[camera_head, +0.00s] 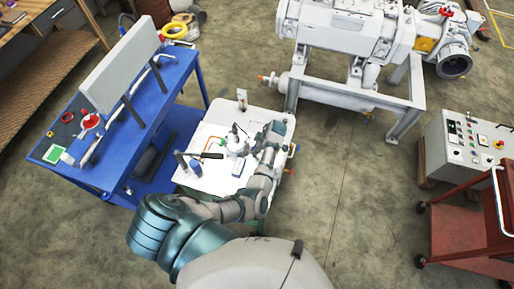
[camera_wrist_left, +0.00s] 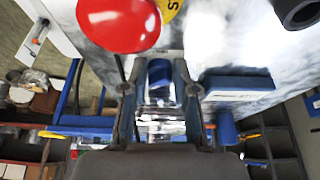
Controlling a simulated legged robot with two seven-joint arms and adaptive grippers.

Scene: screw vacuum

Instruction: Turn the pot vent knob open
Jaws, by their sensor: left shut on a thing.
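A white and metal pot-like fitting (camera_head: 236,143) stands on the white table (camera_head: 205,180) in the head view. My left gripper (camera_head: 256,143) reaches it from the right, its fingertips hard to make out at this size. In the left wrist view my left gripper (camera_wrist_left: 158,88) has its two fingers closed around a small blue cylindrical piece (camera_wrist_left: 159,70), which appears to be the vent knob. A pale, shiny surface lies behind it. How far the knob is turned cannot be told. My right gripper does not show in either view.
A red round knob (camera_wrist_left: 118,24) on a yellow disc sits close beside the fingers. A blue block (camera_wrist_left: 238,84) is on the other side. A dark-handled tool (camera_head: 211,155) and small bottles lie left of the pot. A blue workbench (camera_head: 100,178) stands left.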

